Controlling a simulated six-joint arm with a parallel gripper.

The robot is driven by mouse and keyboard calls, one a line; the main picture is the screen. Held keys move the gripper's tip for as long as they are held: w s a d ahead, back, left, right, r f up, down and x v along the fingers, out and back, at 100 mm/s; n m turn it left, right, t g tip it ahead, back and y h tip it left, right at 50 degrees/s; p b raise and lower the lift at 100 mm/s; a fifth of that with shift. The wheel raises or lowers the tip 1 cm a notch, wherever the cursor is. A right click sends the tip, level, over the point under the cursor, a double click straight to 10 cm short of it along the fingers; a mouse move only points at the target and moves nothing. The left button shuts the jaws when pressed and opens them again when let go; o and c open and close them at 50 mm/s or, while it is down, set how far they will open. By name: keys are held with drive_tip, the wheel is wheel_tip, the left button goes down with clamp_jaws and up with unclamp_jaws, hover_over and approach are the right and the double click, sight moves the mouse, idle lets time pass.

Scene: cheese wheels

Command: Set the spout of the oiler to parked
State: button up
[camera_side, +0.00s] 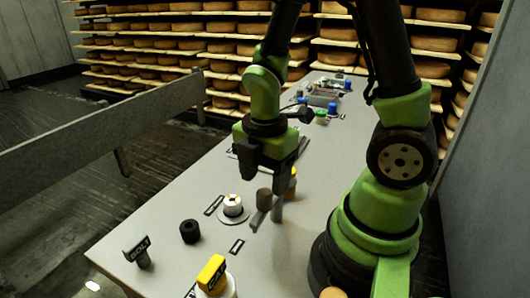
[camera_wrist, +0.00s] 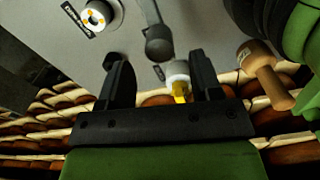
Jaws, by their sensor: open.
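A small white container with a yellow spout-like part (camera_wrist: 180,85), which looks like the oiler, shows between my fingers in the wrist view. In the side view its yellow and white side (camera_side: 292,184) shows just right of my gripper, partly hidden. I cannot read its spout setting. My gripper (camera_side: 270,178) points down above the table with its fingers apart and empty. In the wrist view my gripper (camera_wrist: 158,62) has both black fingertips on either side of a gap. Contact with the container cannot be made out.
A dark knob with a grey bar (camera_wrist: 158,45) stands close by the fingertips. A white dial (camera_side: 233,207), a black cylinder (camera_side: 190,231), a labelled grey block (camera_side: 137,250) and a yellow-topped item (camera_side: 212,273) stand nearer. A wooden-handled item (camera_wrist: 265,75) lies at the right.

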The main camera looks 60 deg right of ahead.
sight(265, 192)
drive_tip(key=shift+r, duration=2.6)
drive_tip(key=shift+a+r+m, duration=0.1)
drive_tip(key=shift+r+m, duration=0.3)
drive_tip(key=shift+m, duration=0.1)
drive_tip(key=s+a+r+m+t+y, duration=0.1)
drive_tip(key=s+r+m+t, duration=0.1)
drive_tip(key=r+m, duration=0.3)
drive_tip(key=s+a+r+m+t+y, duration=0.1)
drive_tip(key=r+m+t, duration=0.4)
drive_tip(key=m, duration=0.9)
drive_tip(key=shift+s+a+r, duration=0.6)
drive_tip(key=shift+s+a, duration=0.2)
